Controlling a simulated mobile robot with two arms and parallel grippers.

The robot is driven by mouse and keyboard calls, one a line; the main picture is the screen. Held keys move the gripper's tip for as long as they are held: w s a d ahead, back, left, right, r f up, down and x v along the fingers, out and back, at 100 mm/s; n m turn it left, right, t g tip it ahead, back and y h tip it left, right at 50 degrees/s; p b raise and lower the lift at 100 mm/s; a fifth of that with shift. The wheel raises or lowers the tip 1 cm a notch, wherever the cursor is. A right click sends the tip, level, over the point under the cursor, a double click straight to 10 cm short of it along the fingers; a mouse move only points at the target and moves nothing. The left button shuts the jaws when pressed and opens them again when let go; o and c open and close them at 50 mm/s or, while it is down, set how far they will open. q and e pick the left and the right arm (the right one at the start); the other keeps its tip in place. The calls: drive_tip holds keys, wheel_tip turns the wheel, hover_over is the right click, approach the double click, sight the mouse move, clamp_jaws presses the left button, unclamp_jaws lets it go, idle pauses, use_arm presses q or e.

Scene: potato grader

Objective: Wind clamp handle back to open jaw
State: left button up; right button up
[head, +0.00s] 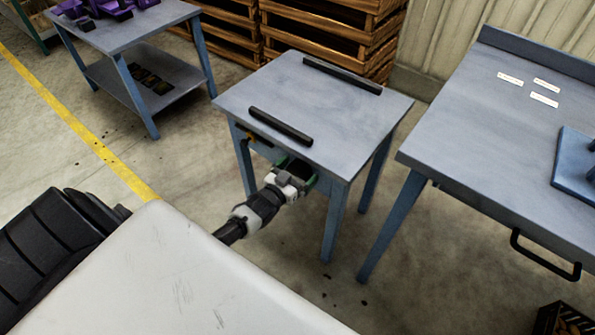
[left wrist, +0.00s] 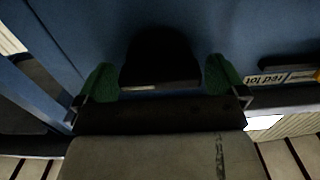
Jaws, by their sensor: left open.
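My left gripper (head: 296,170) is at the front side of the small blue-grey table (head: 345,100), just under its top edge. In the left wrist view its two green fingertips (left wrist: 162,80) are spread apart. A dark rounded shape (left wrist: 160,55) lies between them, in front of the blue panel; I cannot tell if it is the clamp handle, or if the fingers touch it. A small orange-yellow part (head: 250,137) shows under the tabletop, left of the gripper. No clamp jaw can be clearly made out. My right gripper is not in view.
Two black bars (head: 281,126) lie on the small table. A larger bench (head: 480,130) with a black handle (head: 545,258) stands right. Wooden crates (head: 325,30) stand behind.

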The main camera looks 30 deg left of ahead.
use_arm(q)
drive_tip(key=shift+s, duration=0.55)
drive_tip(key=s+p, duration=0.1)
drive_tip(key=s, duration=0.8)
drive_tip(key=shift+s+a+p, duration=0.35)
drive_tip(key=shift+s+a, duration=0.05)
drive_tip(key=shift+a, duration=0.05)
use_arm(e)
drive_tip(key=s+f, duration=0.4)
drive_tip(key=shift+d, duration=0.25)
